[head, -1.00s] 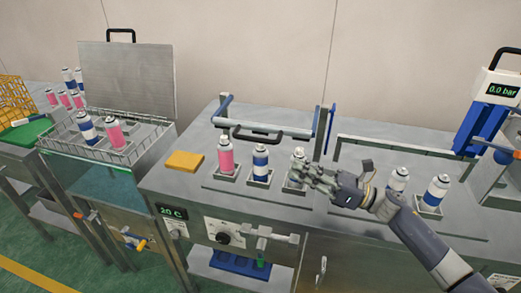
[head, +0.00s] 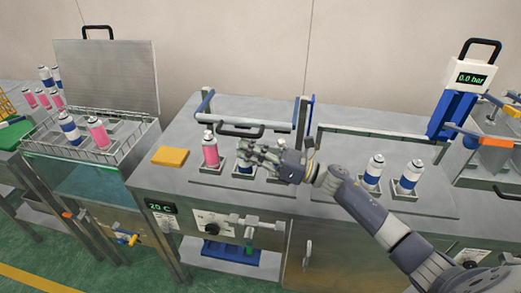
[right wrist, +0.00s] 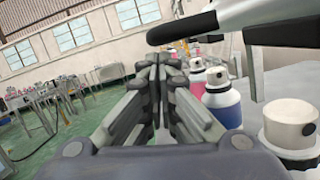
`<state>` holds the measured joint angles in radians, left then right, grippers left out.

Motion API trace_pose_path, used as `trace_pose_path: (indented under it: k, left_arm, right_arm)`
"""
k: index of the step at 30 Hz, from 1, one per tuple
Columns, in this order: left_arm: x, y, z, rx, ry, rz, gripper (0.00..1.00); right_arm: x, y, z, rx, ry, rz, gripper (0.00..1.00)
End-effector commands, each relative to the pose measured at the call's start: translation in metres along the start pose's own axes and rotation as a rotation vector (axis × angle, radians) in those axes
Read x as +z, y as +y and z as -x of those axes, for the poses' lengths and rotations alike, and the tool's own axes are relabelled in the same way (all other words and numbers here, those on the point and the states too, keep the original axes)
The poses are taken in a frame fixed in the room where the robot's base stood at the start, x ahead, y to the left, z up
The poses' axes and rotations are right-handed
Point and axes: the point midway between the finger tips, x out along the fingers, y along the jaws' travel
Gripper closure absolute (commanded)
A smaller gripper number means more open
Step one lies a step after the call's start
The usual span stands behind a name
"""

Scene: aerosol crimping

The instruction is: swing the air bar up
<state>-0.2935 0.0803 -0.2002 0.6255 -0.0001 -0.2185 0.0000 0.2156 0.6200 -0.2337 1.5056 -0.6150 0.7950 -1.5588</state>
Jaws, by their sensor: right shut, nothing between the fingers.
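A grey bar with blue end arms and a black handle (head: 240,130), which looks like the air bar, lies low across the left station of the bench. The handle shows close up in the right wrist view (right wrist: 182,28), with a pale bar beside it. My right gripper (head: 247,158) is shut and empty. It is in front of the handle, over the row of cans, and hides much of the blue-and-white can (head: 243,170). In the wrist view its fingertips (right wrist: 160,65) are just below the handle; I cannot tell whether they touch it. My left gripper is not in view.
A pink can (head: 210,153) stands left of the gripper. Two blue-and-white cans (head: 374,171) stand to the right. A yellow block (head: 169,156) lies on the bench at left. A blue upright (head: 308,118) stands behind the gripper. A pressure unit reading 0.0 bar (head: 470,76) is at right.

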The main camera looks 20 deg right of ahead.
Motion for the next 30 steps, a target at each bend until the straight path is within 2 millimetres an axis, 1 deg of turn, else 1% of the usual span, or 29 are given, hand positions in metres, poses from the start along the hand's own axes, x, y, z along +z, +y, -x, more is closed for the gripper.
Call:
trace_pose_path:
  k: [6,14,19,26,30]
  left_arm:
    - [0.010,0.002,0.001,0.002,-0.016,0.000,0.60]
    - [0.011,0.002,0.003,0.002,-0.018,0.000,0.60]
    - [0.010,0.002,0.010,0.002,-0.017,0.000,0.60]
    - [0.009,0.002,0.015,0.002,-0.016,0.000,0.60]
    - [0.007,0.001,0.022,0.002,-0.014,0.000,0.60]
  right_arm:
    - [-0.001,0.000,-0.003,0.000,0.000,0.000,1.00]
    - [0.001,0.001,-0.003,-0.001,0.000,-0.004,1.00]
    - [0.009,0.003,-0.006,-0.010,0.001,-0.038,1.00]
    - [0.015,0.004,-0.009,-0.017,-0.001,-0.071,1.00]
    - [0.025,0.005,-0.012,-0.026,-0.001,-0.108,1.00]
